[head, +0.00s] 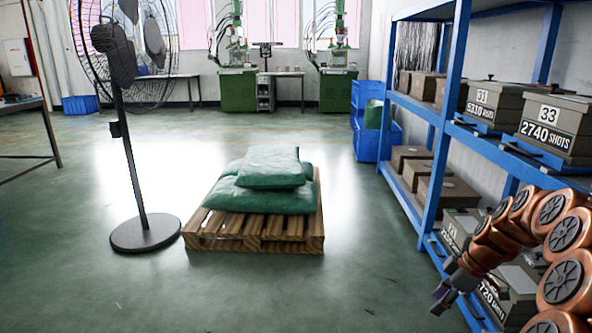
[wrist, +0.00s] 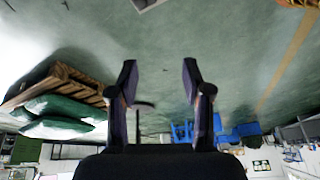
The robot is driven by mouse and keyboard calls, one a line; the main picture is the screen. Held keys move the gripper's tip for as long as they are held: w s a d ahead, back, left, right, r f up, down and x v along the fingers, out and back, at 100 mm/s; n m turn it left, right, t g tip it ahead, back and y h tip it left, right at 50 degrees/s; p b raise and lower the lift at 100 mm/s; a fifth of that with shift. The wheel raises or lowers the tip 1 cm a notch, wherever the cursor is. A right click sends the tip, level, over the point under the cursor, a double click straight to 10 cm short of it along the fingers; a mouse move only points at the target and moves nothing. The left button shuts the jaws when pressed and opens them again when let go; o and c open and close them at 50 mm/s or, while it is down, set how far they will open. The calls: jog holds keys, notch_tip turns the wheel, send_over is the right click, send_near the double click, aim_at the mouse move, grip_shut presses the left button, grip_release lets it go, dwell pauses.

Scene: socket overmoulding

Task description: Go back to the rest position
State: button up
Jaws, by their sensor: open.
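My gripper (head: 443,298) is at the lower right of the head view, at the end of my copper-coloured arm, in front of the lower part of the blue shelf rack. The wrist view is upside down, with the ceiling side at the bottom.
A blue shelf rack (head: 447,115) with grey boxes stands close at the right. A wooden pallet (head: 255,243) with green sacks (head: 262,196) lies mid-floor. A black fan (head: 130,150) stands left of it. Blue crates (head: 367,142) and green machines (head: 238,90) are farther back. The front floor is clear.

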jog(key=s+a+r+m+g+p, duration=0.1)
jog(key=s+a+r+p, duration=0.4)
jog(key=r, duration=0.4)
jog(key=s+a+r+m+h+p, duration=0.1)
jog(key=s+a+r+m+p, duration=0.1)
jog(key=s+a+r+p, duration=0.35)
jog(key=s+a+r+m+g+p, duration=0.1)
jog(key=s+a+r+p, duration=0.1)
jog(key=a+r+p, duration=0.7)
jog(key=s+r+m+g+h+p, duration=0.1)
jog(key=s+r+m+h+p, duration=0.2)
jog(key=s+r+m+p, duration=0.5)
jog(key=s+r+p, duration=1)
jog(key=s+r, duration=0.3)
jog(key=s, duration=0.1)
jog(key=shift+r+g, duration=0.2)
jog(key=shift+g, duration=0.1)
jog(key=shift+s, duration=0.1)
